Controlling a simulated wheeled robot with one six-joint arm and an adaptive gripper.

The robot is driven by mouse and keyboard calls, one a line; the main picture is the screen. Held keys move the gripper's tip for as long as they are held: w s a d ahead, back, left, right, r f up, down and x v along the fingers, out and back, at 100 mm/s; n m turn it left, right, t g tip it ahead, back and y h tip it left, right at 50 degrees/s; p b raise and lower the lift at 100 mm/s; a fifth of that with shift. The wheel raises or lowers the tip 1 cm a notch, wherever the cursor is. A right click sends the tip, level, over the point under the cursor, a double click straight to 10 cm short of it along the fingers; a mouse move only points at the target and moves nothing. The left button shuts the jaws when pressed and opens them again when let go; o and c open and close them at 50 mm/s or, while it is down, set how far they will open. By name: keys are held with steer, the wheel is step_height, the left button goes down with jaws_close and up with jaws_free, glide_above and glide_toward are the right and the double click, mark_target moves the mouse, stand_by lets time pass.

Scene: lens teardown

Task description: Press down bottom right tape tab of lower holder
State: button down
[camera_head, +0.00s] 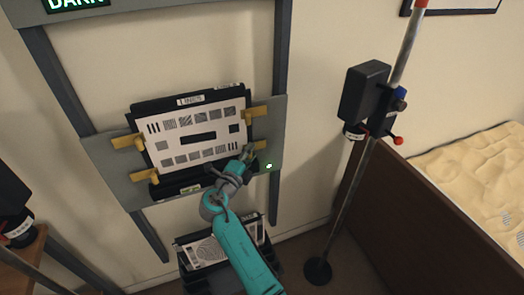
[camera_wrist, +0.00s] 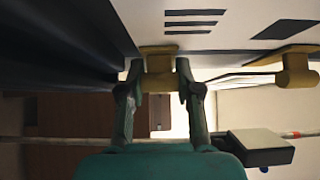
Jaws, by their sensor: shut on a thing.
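The holder is a grey plate (camera_head: 268,131) on a dark upright frame, with a white test chart (camera_head: 196,137) on it. Yellow tabs grip the chart's sides: upper right (camera_head: 256,112), bottom right (camera_head: 260,145), upper left (camera_head: 126,141) and lower left (camera_head: 141,175). My gripper (camera_head: 247,153) is at the bottom right tab, partly covering it. In the wrist view, my gripper's two fingers (camera_wrist: 159,72) stand either side of a yellow tab (camera_wrist: 159,85) at the chart's edge and are shut on it. Another yellow tab (camera_wrist: 297,72) shows to the right.
A lit green indicator (camera_head: 269,166) is on the plate near my gripper. Below the holder sits a dark bin (camera_head: 270,255) with another printed chart (camera_head: 206,252). A pole stand with a black box (camera_head: 364,92) stands to the right, before a brown panel and a sand-filled area (camera_head: 480,175).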

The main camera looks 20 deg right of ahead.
stand_by(0.5)
steer(key=c, duration=0.8)
jaws_free()
steer(key=shift+o, duration=0.2)
steer(key=shift+d, duration=0.1)
